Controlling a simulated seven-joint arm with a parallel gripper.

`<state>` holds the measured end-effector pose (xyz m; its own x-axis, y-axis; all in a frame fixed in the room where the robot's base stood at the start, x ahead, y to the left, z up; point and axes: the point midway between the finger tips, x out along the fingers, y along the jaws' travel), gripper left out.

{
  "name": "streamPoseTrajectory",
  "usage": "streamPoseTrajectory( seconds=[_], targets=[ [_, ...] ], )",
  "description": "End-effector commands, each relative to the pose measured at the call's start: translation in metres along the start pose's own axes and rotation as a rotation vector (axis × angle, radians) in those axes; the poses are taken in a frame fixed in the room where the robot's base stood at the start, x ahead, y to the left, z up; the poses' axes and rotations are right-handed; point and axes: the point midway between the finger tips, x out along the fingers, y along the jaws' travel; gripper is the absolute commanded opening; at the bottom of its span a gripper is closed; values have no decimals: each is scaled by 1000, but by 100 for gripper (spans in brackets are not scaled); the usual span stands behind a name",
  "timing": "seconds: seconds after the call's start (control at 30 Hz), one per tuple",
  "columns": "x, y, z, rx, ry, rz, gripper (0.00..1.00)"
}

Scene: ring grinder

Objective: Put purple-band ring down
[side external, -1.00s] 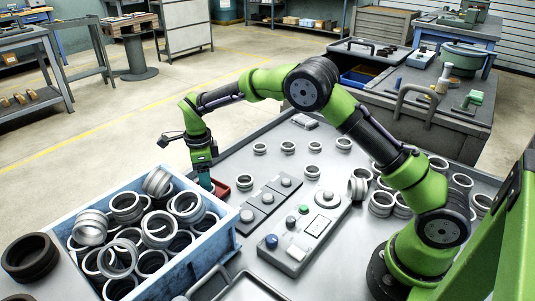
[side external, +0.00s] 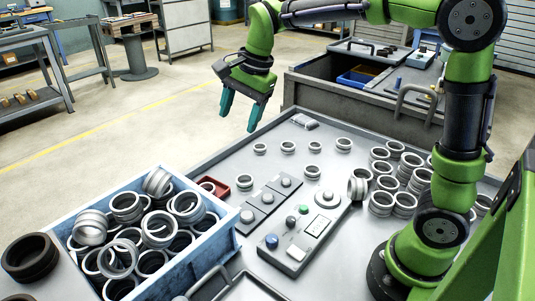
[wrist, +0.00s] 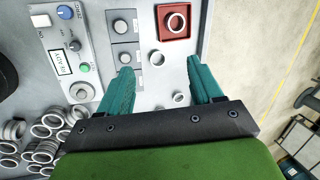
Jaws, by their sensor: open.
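A light ring (wrist: 175,22) lies in the small red tray (wrist: 163,35) in the wrist view. I cannot make out a purple band on it. The ring (side external: 208,186) also shows inside the red tray (side external: 222,192) beside the blue crate in the side view. My gripper (side external: 237,123) is raised well above the table's far edge, with its two teal fingers spread apart and nothing between them. In the wrist view my gripper (wrist: 160,66) is open and empty, and the tray lies beyond the fingertips.
A blue crate (side external: 226,241) full of grey rings stands at the front left. A control panel (side external: 306,242) and a row of button plates (side external: 268,198) lie at mid-table. Several small rings (side external: 288,147) stand along the far side. Ring stacks (side external: 381,202) crowd the right.

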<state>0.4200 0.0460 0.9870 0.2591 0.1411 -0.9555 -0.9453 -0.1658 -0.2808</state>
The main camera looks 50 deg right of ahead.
Motion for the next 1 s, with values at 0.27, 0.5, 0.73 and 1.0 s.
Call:
streamPoseTrajectory(
  seconds=[0.27, 0.5, 0.73, 1.0],
  targets=[
    [-49, 107, 15, -606, 65, -217, 65],
    [-43, 168, 22, -959, 185, -305, 65],
    [-38, 181, 22, -1043, 219, -316, 65],
    [-38, 180, 22, -1040, 217, -315, 65]
  ],
)
